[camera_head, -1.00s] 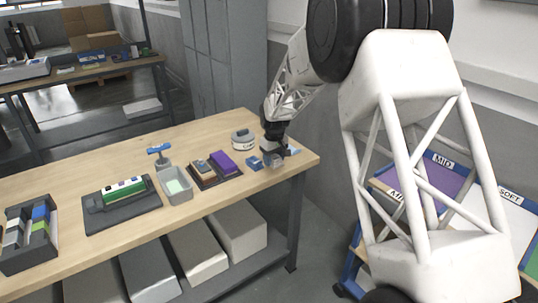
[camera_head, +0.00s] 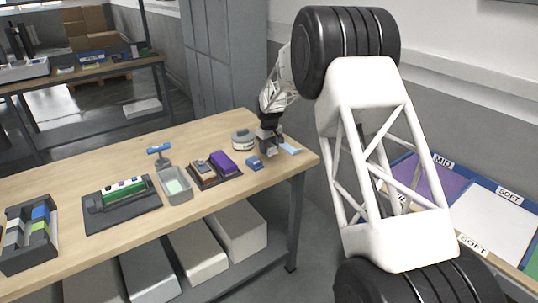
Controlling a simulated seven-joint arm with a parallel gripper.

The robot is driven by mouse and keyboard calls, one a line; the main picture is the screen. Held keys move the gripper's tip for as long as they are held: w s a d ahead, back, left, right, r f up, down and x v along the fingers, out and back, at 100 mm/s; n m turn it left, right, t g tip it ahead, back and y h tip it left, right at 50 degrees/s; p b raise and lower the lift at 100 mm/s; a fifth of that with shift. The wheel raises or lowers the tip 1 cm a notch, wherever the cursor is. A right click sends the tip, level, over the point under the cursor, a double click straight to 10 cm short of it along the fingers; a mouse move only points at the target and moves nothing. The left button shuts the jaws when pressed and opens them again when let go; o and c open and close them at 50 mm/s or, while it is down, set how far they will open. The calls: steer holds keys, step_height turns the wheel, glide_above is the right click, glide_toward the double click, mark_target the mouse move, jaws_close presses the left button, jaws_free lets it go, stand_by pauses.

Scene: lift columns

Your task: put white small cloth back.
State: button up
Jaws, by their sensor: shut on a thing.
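My gripper (camera_head: 269,140) is over the right end of the wooden workbench (camera_head: 130,165). It is shut on a small grey thing (camera_head: 270,151), which is low over or touching the bench top; its lower edge is too small to judge. I cannot tell whether this is the white small cloth. A pale blue flat piece (camera_head: 290,149) lies just right of the gripper. A blue block (camera_head: 254,163) lies to its front left. A round white and grey container (camera_head: 242,140) stands just left of it.
A dark tray (camera_head: 232,178) holds a purple pad and a brown block. Left of it are a grey bin (camera_head: 175,197), a blue-handled tool (camera_head: 159,154), a dark board (camera_head: 110,219) and a block organiser (camera_head: 28,260). A board with labelled colour panels (camera_head: 490,215) stands at the right.

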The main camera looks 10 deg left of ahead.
mark_target(269, 159)
steer(key=shift+f, duration=0.1)
steer(key=shift+f, duration=1.65)
steer(key=shift+f, duration=0.15)
steer(key=o, duration=1)
steer(key=shift+c, duration=0.2)
steer(key=shift+r, duration=6.15)
